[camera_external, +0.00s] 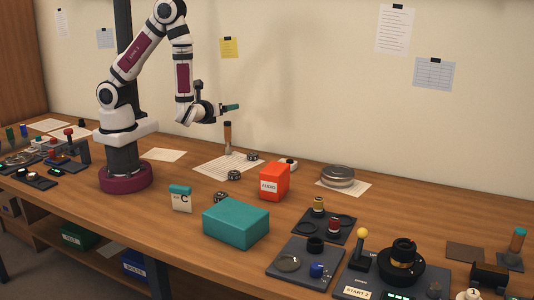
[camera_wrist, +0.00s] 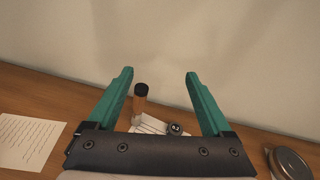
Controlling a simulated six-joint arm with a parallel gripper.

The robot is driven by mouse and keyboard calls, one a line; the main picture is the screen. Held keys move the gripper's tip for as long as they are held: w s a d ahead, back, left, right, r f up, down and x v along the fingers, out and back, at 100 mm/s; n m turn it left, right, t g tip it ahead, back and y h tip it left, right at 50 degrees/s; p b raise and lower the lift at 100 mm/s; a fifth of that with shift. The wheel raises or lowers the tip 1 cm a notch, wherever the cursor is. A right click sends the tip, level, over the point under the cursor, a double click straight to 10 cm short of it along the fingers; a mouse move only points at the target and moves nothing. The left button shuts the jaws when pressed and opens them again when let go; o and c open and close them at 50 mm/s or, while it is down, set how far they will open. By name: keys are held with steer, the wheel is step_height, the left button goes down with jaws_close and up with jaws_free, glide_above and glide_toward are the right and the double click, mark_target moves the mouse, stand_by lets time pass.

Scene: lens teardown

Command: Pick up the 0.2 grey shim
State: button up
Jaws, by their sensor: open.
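My gripper (camera_external: 231,107) is raised above the bench, pointing right in the external view. Its two teal fingers stand wide apart with nothing between the tips in the wrist view (camera_wrist: 159,74). A small dark round piece (camera_wrist: 175,129) with a light mark that seems to read 0.2 lies beyond and below the fingers, beside a wooden-handled tool. In the external view, similar small dark pieces lie on the bench: one right of the tool (camera_external: 252,156), one on the paper's edge (camera_external: 235,175), one nearer the front (camera_external: 220,198). Their labels and grey shade are too small to tell there.
The wooden-handled tool (camera_external: 228,138) stands upright near the small pieces. A red box (camera_external: 274,181), a teal box (camera_external: 236,224) and a card marked C (camera_external: 181,199) stand in front. A round metal tin (camera_external: 338,176) is to the right. Lens parts and trays crowd the right end.

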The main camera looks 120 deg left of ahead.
step_height(320, 180, down, 7)
steer(key=w+m+t, duration=0.2)
steer(key=m+t, duration=0.1)
steer(key=m, duration=0.1)
steer(key=m+t+h, duration=0.3)
glide_toward(250, 155)
steer(key=shift+x, duration=1.05)
steer(key=x, duration=0.7)
jaws_close()
